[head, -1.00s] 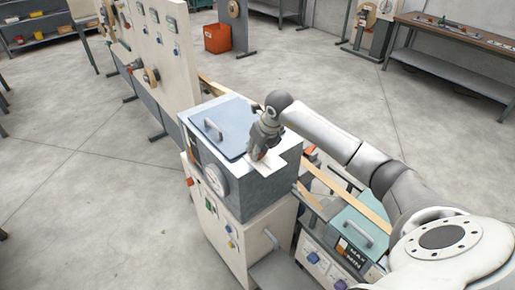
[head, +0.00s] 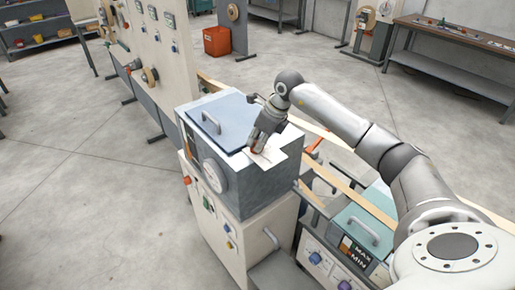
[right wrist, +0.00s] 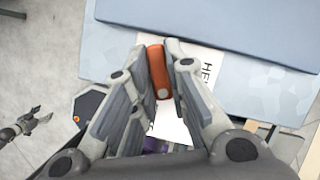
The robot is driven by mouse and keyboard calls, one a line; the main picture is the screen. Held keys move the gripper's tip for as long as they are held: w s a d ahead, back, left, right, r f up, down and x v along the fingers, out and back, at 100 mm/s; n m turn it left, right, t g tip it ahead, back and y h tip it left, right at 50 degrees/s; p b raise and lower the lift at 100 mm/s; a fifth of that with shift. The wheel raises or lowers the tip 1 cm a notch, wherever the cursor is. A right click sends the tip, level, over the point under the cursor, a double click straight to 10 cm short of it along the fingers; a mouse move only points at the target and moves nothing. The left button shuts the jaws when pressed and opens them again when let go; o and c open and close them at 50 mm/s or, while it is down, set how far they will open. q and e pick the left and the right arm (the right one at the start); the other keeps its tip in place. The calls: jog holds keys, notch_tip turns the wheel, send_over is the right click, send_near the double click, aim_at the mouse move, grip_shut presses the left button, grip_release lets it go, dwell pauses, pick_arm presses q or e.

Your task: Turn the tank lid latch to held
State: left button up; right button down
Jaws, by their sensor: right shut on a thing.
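The tank (head: 250,190) is a grey box with a blue lid (head: 213,122) and a curved handle on it. My right gripper (head: 258,147) is at the white label plate (head: 272,158) on the tank's top, beside the lid. In the right wrist view, its two fingers are closed around the orange latch lever (right wrist: 158,72). The lever lies along the fingers, over the white plate. Part of a word, starting "HE", shows on the plate; the rest is hidden. My left gripper (right wrist: 42,117) shows small at the left of the right wrist view, with fingers apart.
A teal box with a handle (head: 362,232) and MAX/MIN marks stands right of the tank, below my right arm. A tall panel (head: 165,65) stands behind at left. A workbench (head: 455,60) is at back right. The floor at left is open.

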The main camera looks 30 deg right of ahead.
jog(key=n+b, duration=0.2)
jog(key=n, duration=0.1)
jog(key=shift+f+g+y, duration=0.3)
jog(key=shift+g+y, duration=0.1)
jog(key=n+g+b, duration=0.1)
jog(key=n, duration=0.2)
jog(key=shift+w+d+n+y+b, duration=0.1)
jog(key=shift+n+y+b, duration=0.2)
jog(key=shift+y+b, duration=0.1)
jog(key=n+g+b, duration=0.1)
jog(key=n, duration=0.2)
jog(key=shift+y, duration=0.3)
jog(key=shift+w+n+g+b, duration=0.15)
jog(key=shift+n+g, duration=0.25)
jog(key=shift+n, duration=0.5)
jog(key=shift+s+n+g+b, duration=0.15)
jog(key=shift+n+g, duration=0.25)
jog(key=shift+n, duration=0.5)
jog(key=c, duration=1.4)
grip_release()
jog(key=shift+c, duration=0.2)
jog(key=shift+r, duration=0.1)
jog(key=shift+w, duration=0.2)
